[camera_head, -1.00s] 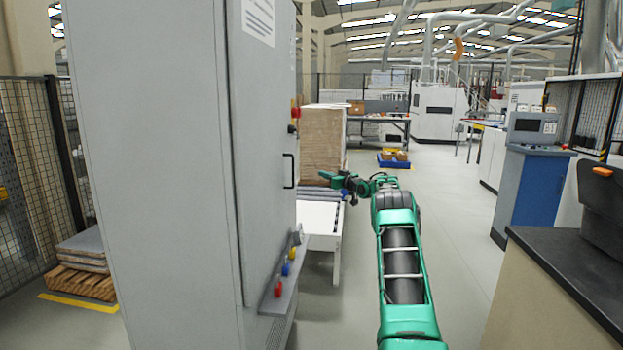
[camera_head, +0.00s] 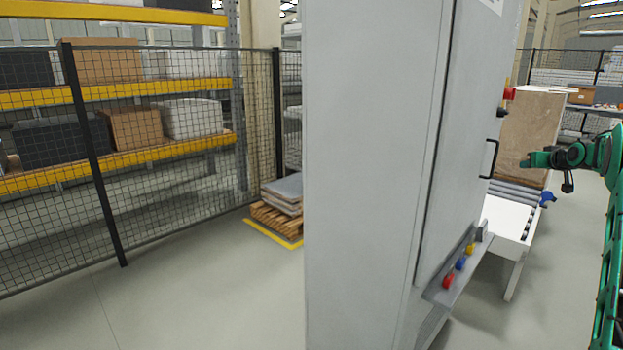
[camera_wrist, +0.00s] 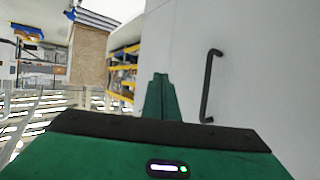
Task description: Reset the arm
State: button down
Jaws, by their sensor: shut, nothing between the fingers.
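My gripper (camera_head: 526,160) is at the right of the head view, at the end of my green arm, and its fingers point left. It appears in front of the tall wood-coloured stack (camera_head: 531,125), to the right of the grey cabinet's (camera_head: 375,170) black door handle (camera_head: 489,158). In the wrist view the gripper (camera_wrist: 160,80) shows as green fingers closed together, with nothing between them. The cabinet's pale side (camera_wrist: 245,60) and its handle (camera_wrist: 207,85) are to the right of the fingers there, and the handle looks apart from them.
A white roller table (camera_head: 505,228) stands behind the cabinet. A ledge (camera_head: 462,265) with red, blue and yellow knobs juts from the cabinet. A mesh fence (camera_head: 150,160) with shelving behind it and a pallet of boards (camera_head: 283,200) are at left. The left floor (camera_head: 190,300) is clear.

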jog(key=s+a+f+m+g, duration=0.1)
jog(key=s+a+f+g, duration=0.3)
jog(key=s+a, duration=0.8)
jog(key=s+a+f+m+g+y, duration=0.1)
jog(key=s+a+f+g, duration=0.3)
jog(key=s+a, duration=0.8)
jog(key=s+a+f+m+g+y, duration=0.1)
jog(key=s+a+f+g, duration=0.3)
jog(key=s, duration=3.4)
jog(key=a+m+g, duration=0.1)
jog(key=a, duration=0.7)
jog(key=shift+s+a+f, duration=0.15)
jog(key=shift+s+f, duration=0.1)
jog(key=shift+s, duration=0.1)
jog(key=shift+w+f, duration=0.25)
jog(key=shift+w, duration=0.4)
